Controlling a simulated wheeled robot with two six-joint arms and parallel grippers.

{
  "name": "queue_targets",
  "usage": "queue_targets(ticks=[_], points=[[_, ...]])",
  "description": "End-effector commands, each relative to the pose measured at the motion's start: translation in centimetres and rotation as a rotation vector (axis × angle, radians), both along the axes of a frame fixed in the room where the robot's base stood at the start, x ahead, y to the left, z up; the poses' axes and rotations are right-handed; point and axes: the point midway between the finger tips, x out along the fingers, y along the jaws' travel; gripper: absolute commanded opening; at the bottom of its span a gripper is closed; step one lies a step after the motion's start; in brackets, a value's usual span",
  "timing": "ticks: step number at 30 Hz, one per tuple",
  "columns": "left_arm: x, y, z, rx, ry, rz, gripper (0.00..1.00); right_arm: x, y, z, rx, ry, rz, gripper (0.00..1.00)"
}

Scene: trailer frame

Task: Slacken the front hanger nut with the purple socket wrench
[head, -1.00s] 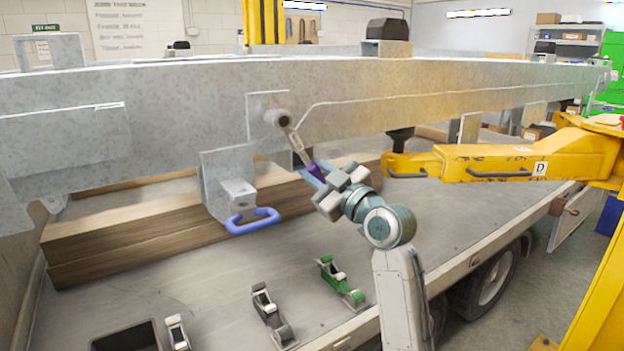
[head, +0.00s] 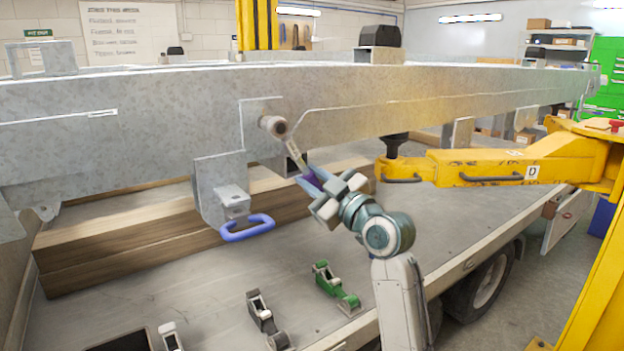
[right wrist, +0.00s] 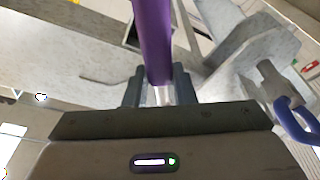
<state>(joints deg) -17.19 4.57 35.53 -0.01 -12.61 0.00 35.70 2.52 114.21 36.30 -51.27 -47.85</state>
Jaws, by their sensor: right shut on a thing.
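The socket wrench has a purple handle (head: 316,181), a metal shaft and a round pale socket head (head: 272,126). My right gripper (head: 335,196) is shut on the handle, with the shaft slanting up and left. The head lies over the small plate (head: 250,115) on the side of the galvanised beam, where it hides the nut; I cannot tell whether it is fully seated. In the right wrist view the purple handle (right wrist: 152,40) stands between the fingers of my right gripper (right wrist: 158,92). My left gripper is not in view.
A bracket (head: 212,185) with a blue looped handle (head: 247,229) hangs left of the wrench. A yellow support arm (head: 470,168) reaches under the beam (head: 400,95) at right. Timber (head: 130,225) lies behind. Green (head: 333,285) and grey (head: 265,318) tools lie on the deck below.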

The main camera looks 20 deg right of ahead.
Motion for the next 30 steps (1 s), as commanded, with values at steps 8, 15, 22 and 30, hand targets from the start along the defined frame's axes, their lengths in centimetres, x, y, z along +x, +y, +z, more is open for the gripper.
queue_targets(ticks=[8,15,22,30], points=[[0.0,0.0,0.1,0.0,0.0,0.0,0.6,-0.5,-0.2,0.1,0.0,-0.002,0.0,0.0],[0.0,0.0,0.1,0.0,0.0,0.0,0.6,-0.6,-0.2,0.1,0.0,-0.002,0.0,0.0],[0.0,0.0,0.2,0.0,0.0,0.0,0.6,-1.2,-0.4,0.2,0.0,-0.002,0.0,0.0],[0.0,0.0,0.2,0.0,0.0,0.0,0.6,-1.2,-0.4,0.1,0.001,-0.002,0.0,0.0]])
